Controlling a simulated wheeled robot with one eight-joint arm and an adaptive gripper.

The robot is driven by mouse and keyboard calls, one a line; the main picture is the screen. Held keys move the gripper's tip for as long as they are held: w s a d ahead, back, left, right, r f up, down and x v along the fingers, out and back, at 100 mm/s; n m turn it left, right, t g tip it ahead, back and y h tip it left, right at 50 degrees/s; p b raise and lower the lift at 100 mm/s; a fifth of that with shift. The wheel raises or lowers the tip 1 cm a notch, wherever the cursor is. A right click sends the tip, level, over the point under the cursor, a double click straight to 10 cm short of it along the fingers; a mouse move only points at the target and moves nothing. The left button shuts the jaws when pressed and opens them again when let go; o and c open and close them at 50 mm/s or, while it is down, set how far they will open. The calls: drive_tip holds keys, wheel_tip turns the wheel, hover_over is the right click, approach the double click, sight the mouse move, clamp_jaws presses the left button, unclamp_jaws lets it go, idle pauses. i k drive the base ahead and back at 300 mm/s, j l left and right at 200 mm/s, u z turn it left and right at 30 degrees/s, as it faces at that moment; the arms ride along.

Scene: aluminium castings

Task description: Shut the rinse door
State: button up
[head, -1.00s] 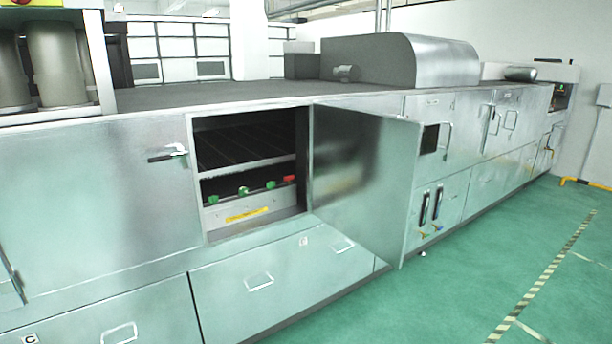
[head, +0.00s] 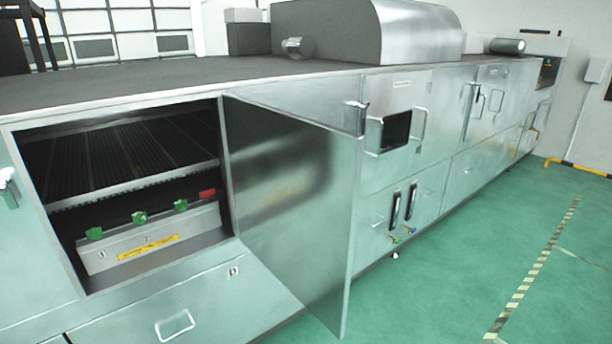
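The open metal door (head: 290,205), which I take to be the rinse door, stands swung out from the long steel machine, hinged at the right side of its opening. A small latch (head: 359,104) shows near its top outer corner. The opening (head: 120,160) is uncovered. Inside it are a dark ribbed rack (head: 110,160) and a metal panel with several green knobs (head: 139,218), a red part (head: 207,193) and a yellow label. My gripper is not in view.
Drawer fronts with handles (head: 175,326) lie below the opening. More closed doors (head: 490,105) run to the right. Green floor (head: 450,270) is clear on the right, with a striped line (head: 535,265). A yellow-black rail (head: 580,168) is at the far wall.

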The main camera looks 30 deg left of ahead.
sight(296, 178)
drive_tip(key=i+u, duration=0.1)
drive_tip(key=i, duration=0.6)
drive_tip(key=i+l, duration=0.15)
drive_tip(key=i, duration=0.55)
drive_tip(key=i+l+u, duration=0.15)
drive_tip(key=i, duration=0.55)
drive_tip(key=i+u, duration=0.15)
drive_tip(key=u, duration=2.75)
drive_tip(key=k+j+u, duration=0.2)
drive_tip(key=k, duration=0.25)
drive_tip(key=k+j+z, duration=0.15)
drive_tip(key=i+l+u, duration=0.15)
